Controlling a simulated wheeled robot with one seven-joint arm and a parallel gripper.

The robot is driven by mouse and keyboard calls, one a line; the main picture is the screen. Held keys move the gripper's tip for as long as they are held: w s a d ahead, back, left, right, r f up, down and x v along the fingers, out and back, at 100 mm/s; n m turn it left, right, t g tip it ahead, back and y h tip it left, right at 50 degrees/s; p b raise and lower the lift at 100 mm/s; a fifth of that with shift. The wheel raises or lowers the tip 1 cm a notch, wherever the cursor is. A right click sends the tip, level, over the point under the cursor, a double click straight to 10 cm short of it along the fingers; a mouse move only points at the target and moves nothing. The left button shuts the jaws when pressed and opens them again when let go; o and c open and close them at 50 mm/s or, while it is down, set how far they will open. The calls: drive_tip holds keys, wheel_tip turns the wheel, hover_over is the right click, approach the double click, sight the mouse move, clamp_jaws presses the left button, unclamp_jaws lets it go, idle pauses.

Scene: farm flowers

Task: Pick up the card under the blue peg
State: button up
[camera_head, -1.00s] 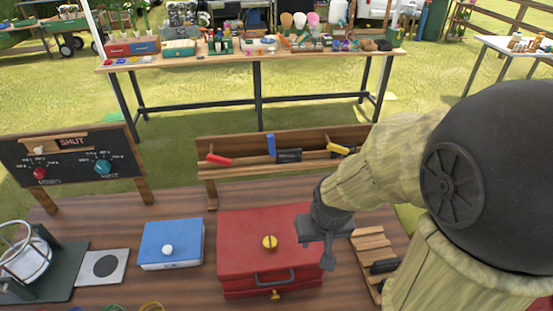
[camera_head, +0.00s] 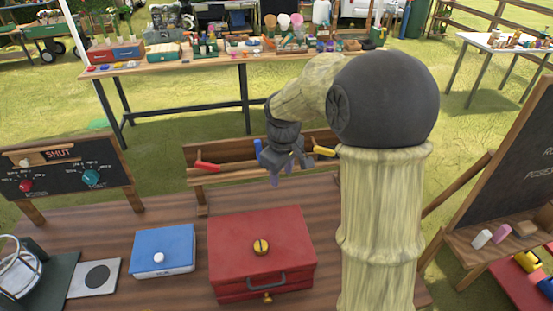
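My gripper (camera_head: 280,172) points down in front of the rack, just right of the blue peg in the picture. Its fingers are small and dark, and their opening cannot be made out. A small purplish patch shows at the fingertips. No card can be made out under the blue peg; my gripper hides part of that area.
A chalkboard (camera_head: 55,177) reading SHUT stands left. Another chalkboard (camera_head: 510,155) with chalks on its ledge stands right.

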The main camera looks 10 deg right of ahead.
drive_tip(key=w+d+r+n+p, duration=0.1)
drive_tip(key=w+r+n, duration=0.3)
drive_tip(key=w, duration=0.5)
drive_tip(key=w+d+r+n+g+p, duration=0.1)
drive_tip(key=w+r+n+p, duration=0.1)
drive_tip(key=w+r+n, duration=0.2)
drive_tip(key=w+n, duration=0.2)
drive_tip(key=w, duration=0.2)
drive_tip(key=shift+w+d+r+g, duration=0.2)
drive_tip(key=shift+w+g, duration=0.1)
drive_tip(key=shift+w, duration=0.1)
drive_tip(key=shift+f, duration=0.1)
wheel_tip(320, 180, down, 12)
drive_tip(key=shift+f, duration=0.1)
drive_tip(key=shift+p, duration=0.3)
drive_tip(key=shift+w+f+p, duration=0.1)
drive_tip(key=shift+f+p, duration=0.85)
drive_tip(key=shift+f, duration=1.6)
drive_tip(key=shift+c, duration=0.2)
